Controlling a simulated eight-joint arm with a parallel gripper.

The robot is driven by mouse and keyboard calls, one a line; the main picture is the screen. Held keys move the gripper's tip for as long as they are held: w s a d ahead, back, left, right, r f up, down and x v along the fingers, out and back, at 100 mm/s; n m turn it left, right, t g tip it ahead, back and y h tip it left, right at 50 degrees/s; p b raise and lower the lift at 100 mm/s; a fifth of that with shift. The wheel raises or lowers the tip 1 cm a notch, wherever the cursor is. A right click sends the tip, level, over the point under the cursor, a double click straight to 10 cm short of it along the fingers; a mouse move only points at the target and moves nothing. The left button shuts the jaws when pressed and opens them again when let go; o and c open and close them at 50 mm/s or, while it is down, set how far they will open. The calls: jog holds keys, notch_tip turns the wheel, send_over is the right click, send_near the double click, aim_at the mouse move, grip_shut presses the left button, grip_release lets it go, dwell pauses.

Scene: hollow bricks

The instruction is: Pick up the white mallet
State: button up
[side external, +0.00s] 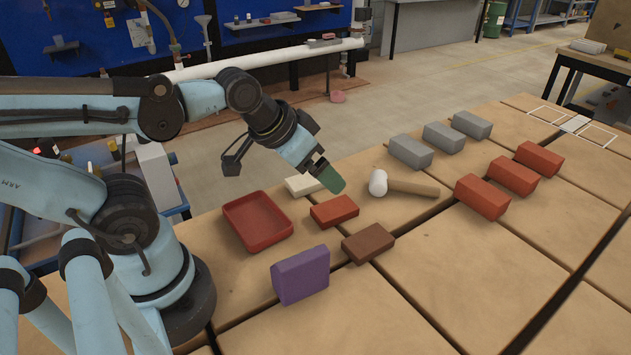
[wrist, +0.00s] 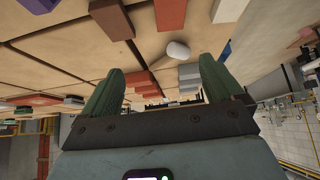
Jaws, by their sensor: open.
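The white mallet lies on the tan worktop, with its white cylindrical head (side external: 378,183) toward my arm and its tan handle (side external: 413,187) pointing right. In the wrist view the white head (wrist: 178,50) shows between and beyond the fingertips. My gripper (side external: 329,176), with green fingers, is to the left of the head in the side view, above the table and apart from the mallet. In the wrist view my gripper (wrist: 161,66) has its fingers spread with nothing between them.
A red brick (side external: 334,211), a brown brick (side external: 368,243) and a cream block (side external: 304,185) lie nearby. A red tray (side external: 257,222) and a purple block (side external: 300,275) are closer to my base. Grey bricks (side external: 410,151) and red bricks (side external: 482,197) stand in rows beyond the mallet.

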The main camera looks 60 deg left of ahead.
jog(key=shift+w, duration=0.1)
jog(key=n+t+h, duration=0.2)
jog(key=n+h, duration=0.7)
jog(key=n, duration=1.6)
send_near(374, 177)
jog(key=shift+d+r, duration=0.35)
jog(key=shift+d, duration=0.1)
jog(key=shift+a+f+n+t, duration=0.3)
jog(key=shift+a+f+n, duration=0.2)
jog(key=shift+n, duration=0.1)
jog(key=x, duration=0.5)
jog(key=shift+w+d+f, duration=0.1)
jog(key=shift+d, duration=0.3)
jog(key=shift+x, duration=3)
